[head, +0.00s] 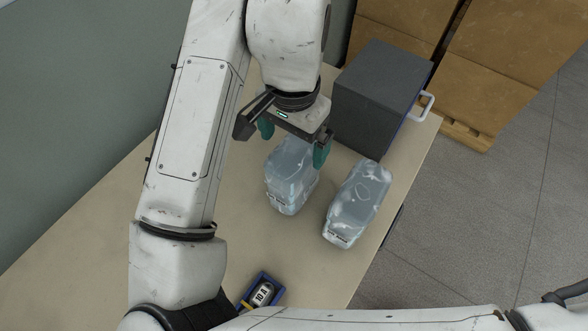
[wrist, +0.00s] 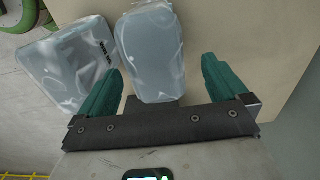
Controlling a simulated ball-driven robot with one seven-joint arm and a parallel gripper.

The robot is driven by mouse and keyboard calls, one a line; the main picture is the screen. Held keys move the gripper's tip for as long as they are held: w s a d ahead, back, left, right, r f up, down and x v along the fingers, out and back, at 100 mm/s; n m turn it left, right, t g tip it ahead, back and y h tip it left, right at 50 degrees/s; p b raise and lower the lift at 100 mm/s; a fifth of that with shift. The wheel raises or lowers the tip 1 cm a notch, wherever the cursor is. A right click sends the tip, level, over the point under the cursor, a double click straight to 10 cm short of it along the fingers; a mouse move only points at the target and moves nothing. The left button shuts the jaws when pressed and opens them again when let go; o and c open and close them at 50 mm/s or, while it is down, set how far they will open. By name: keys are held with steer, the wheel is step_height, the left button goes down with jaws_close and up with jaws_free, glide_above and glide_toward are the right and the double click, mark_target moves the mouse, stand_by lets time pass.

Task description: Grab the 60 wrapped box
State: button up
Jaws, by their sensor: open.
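Two boxes in clear, crinkled wrap lie on the table, and their small labels are too small to read, so I cannot tell which is 60. One wrapped box (head: 288,180) is on the left in the head view, the other wrapped box (head: 357,205) to its right, nearer the table edge. My gripper (head: 294,141) is open, its teal fingers over the far end of the left box. In the wrist view that box (wrist: 152,50) lies ahead between the fingers (wrist: 161,74), and the other box (wrist: 68,65) is beyond the left finger. The fingers hold nothing.
A dark grey case (head: 377,95) with a white handle stands behind the boxes on the table (head: 95,245). A small blue tray (head: 262,289) holds a weight-like item marked 10 A. Cardboard boxes (head: 490,85) stand on the floor behind. The table's left side is bare.

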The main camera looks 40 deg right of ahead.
steer(key=f, duration=0.5)
steer(key=shift+s+p, duration=0.3)
steer(key=c, duration=1.7)
